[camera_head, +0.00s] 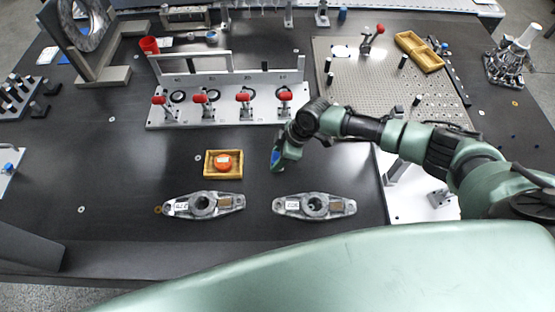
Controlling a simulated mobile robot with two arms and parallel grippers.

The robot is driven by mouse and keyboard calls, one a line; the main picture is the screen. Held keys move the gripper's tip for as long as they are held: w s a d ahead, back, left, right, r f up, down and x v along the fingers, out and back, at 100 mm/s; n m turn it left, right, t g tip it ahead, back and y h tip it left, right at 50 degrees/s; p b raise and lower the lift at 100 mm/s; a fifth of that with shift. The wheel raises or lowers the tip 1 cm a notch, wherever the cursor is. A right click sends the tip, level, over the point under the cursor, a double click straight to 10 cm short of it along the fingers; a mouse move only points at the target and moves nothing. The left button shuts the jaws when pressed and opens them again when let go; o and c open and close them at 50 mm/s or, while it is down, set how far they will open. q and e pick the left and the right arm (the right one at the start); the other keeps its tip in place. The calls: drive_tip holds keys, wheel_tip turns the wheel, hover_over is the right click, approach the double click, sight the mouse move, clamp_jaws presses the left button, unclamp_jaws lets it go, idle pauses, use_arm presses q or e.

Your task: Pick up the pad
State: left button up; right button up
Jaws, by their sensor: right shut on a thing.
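My right gripper (277,165) reaches in from the right over the dark table, between the wooden tray and the white plate. It is shut on a small blue thing (275,157), which I take to be the pad. The gripper hides much of it, and its height above the table is hard to tell. My left gripper is not in view.
Two grey metal castings (204,204) (315,206) lie in front. A clamp fixture (225,112) with red-tipped levers stands behind. A perforated plate (385,85) is at back right.

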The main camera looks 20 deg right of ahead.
sight(277, 157)
wheel_tip(277, 157, up, 20)
drive_tip(key=b, duration=0.1)
drive_tip(key=shift+b, duration=0.3)
